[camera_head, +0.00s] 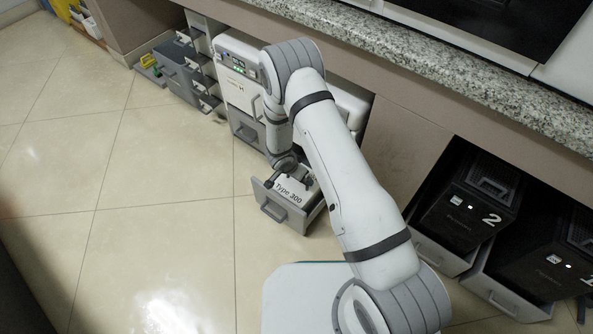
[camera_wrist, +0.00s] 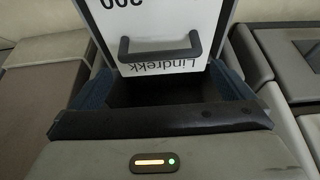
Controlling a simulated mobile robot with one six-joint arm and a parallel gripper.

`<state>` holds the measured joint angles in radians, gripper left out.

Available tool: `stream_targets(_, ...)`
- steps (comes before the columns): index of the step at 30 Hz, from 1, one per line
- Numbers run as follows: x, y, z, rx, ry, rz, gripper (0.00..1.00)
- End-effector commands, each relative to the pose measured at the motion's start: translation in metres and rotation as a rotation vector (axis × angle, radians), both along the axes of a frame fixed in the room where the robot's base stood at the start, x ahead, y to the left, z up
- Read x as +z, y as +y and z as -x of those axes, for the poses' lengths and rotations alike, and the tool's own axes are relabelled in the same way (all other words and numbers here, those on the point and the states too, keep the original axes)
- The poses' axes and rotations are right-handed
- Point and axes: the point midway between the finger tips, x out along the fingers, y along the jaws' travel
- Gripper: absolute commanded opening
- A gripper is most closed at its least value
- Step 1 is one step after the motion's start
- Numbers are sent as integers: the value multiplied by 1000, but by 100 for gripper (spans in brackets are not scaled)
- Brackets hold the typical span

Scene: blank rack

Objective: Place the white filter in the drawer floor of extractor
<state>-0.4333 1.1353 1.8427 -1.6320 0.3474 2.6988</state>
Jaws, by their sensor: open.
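The white filter (camera_head: 291,196) carries the printed words "Type 300" and is within the walls of the extractor's open grey drawer (camera_head: 270,212). I cannot see whether its underside touches the drawer floor. In the wrist view the white filter (camera_wrist: 158,15) fills the top, with a dark handle and the upside-down text "Lindrekk". My gripper (camera_head: 289,181) is directly over the filter, fingers spread. In the wrist view my gripper (camera_wrist: 165,82) is open, with the handle ahead of it and nothing clamped. My arm partly hides the extractor (camera_head: 238,85).
A granite counter (camera_head: 440,65) runs above the units. Black numbered boxes (camera_head: 460,215) sit in grey drawers at the right. The tiled floor (camera_head: 150,200) at the left is clear.

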Motion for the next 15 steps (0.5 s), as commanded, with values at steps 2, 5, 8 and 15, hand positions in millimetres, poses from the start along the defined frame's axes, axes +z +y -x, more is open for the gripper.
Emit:
stream_targets(2, 27, 7, 6, 3, -4, -2, 100)
stream_targets(5, 49, 13, 13, 3, -4, -2, 100)
stream_targets(8, 70, 18, 21, 2, -4, -2, 100)
stream_targets(15, 103, 27, 32, 1, -2, -2, 100)
